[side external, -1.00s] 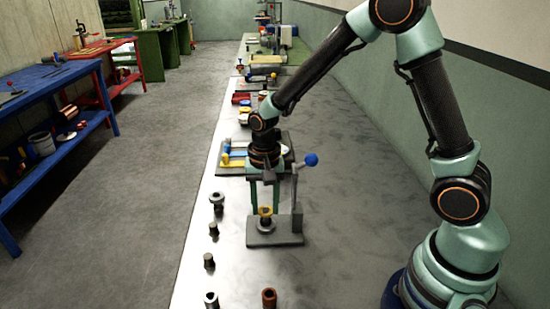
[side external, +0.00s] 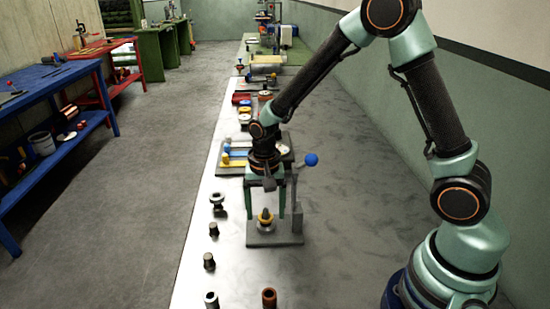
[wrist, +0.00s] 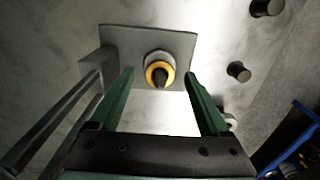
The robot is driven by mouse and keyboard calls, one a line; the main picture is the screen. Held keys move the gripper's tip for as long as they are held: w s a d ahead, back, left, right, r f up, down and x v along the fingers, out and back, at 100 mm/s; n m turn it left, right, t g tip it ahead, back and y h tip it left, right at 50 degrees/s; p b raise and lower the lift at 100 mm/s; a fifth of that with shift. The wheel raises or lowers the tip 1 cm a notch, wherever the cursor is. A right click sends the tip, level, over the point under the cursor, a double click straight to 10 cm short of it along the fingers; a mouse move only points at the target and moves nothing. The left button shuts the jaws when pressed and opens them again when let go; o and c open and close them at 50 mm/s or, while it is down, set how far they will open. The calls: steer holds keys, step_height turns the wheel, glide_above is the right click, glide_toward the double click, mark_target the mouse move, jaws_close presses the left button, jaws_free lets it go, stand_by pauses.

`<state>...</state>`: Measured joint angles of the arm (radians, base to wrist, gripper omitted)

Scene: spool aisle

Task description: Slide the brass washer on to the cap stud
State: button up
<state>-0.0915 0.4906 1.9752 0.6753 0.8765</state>
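The brass washer (side external: 266,219) is a yellow ring around the cap stud (side external: 265,211). The stud is a dark upright post with its tip showing above the ring. In the wrist view the washer (wrist: 150,70) encircles the stud (wrist: 161,79) and seems to rest on a pale round collar (wrist: 155,55). My gripper (side external: 266,208) is above the stud, its green fingers spread on both sides. In the wrist view my gripper (wrist: 160,73) is open, with clear gaps between each finger and the washer. The washer's underside is hidden.
The stud stands on a grey base plate (side external: 262,239). A lever with a blue knob (side external: 311,159) rises close to the right of my gripper. Several short dark and metal posts line the bench's left edge, and a brown cylinder (side external: 269,298) stands at the front. Bench to the right is clear.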

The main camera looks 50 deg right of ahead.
steer(key=shift+r, duration=0.1)
step_height(320, 180, up, 12)
stand_by(0.6)
steer(key=s+d+r+n+t, duration=0.3)
steer(key=s+r+n+t, duration=0.2)
steer(key=s+r+n, duration=0.3)
steer(key=shift+s+d+n+t, duration=0.3)
steer(key=shift+s+n, duration=0.2)
steer(key=shift+s, duration=0.7)
